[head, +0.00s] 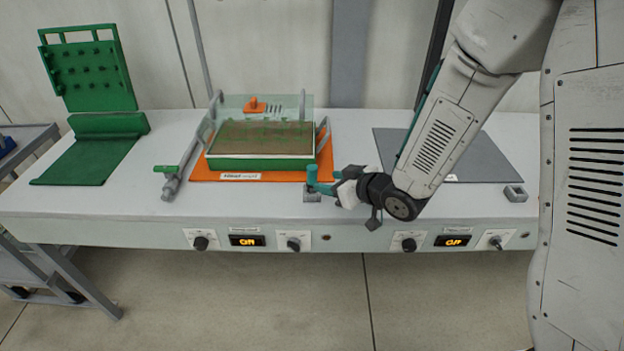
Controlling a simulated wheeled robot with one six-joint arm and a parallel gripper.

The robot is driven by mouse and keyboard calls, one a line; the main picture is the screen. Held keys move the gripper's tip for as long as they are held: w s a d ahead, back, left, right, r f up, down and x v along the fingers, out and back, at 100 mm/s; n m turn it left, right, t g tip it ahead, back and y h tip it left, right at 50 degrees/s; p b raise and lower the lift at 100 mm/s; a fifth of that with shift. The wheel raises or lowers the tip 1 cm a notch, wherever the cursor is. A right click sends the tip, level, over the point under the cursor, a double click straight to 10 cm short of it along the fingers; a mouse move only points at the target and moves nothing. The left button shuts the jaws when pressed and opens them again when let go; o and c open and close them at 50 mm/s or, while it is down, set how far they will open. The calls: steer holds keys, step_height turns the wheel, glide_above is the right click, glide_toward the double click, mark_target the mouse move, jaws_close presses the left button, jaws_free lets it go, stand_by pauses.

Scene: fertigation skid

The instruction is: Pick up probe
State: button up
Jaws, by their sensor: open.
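A small upright teal piece, which looks like the probe (311,177), stands in a small grey block holder (312,197) at the front edge of the bench, right of the orange mat's corner. My gripper (325,186) comes in from the right, nearly level, with its teal fingers at the probe. The jaws are open. The fingers and probe are similar in colour and overlap, so I cannot tell whether they touch. The probe's lower end is hidden in the holder.
A green-rimmed tray (260,163) with a clear cover sits on an orange mat (205,172). A green rack (88,75) stands further left. A grey mat (480,150) and another grey block (516,193) lie right. Knobs line the front.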

mark_target(316, 180)
steer(key=x, duration=0.7)
steer(key=shift+a+f, duration=0.2)
steer(key=shift+a, duration=0.1)
steer(key=c, duration=1)
